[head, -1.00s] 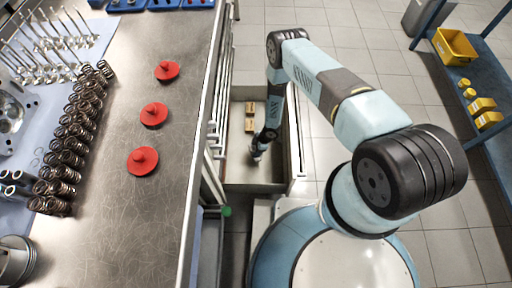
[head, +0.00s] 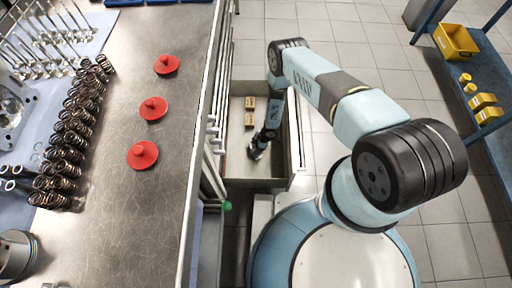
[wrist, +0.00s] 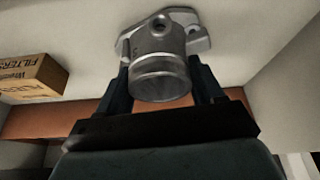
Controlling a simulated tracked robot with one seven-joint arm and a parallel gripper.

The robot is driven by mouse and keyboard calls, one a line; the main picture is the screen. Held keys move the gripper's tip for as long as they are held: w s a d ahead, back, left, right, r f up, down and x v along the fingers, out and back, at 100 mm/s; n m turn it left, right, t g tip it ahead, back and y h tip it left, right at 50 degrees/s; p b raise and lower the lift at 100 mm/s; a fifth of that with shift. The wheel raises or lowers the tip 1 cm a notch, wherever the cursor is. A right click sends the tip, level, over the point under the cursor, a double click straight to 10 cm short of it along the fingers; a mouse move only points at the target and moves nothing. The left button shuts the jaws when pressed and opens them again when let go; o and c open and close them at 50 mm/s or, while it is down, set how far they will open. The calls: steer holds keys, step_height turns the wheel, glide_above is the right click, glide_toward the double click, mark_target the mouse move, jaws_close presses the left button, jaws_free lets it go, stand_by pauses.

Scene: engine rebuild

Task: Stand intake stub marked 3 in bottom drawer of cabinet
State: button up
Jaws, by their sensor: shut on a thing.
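The intake stub (wrist: 160,62) is a grey metal tube with a flange, seen in the wrist view. My gripper (wrist: 162,85) is shut on it, with one dark finger on each side of the tube. The flange lies against or close to the pale drawer floor; I cannot tell if it touches. In the head view my gripper (head: 257,150) is low inside the open bottom drawer (head: 240,170) of the cabinet, and the stub is mostly hidden there.
Small cardboard filter boxes (head: 250,110) lie in the drawer toward its far end; one box (wrist: 35,78) is left of the stub in the wrist view. The workbench (head: 180,150) with red caps (head: 142,154) and springs is at left. A blue shelf (head: 480,80) stands at right.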

steer(key=shift+f, duration=0.55)
steer(key=o, duration=1.5)
steer(key=v, duration=0.8)
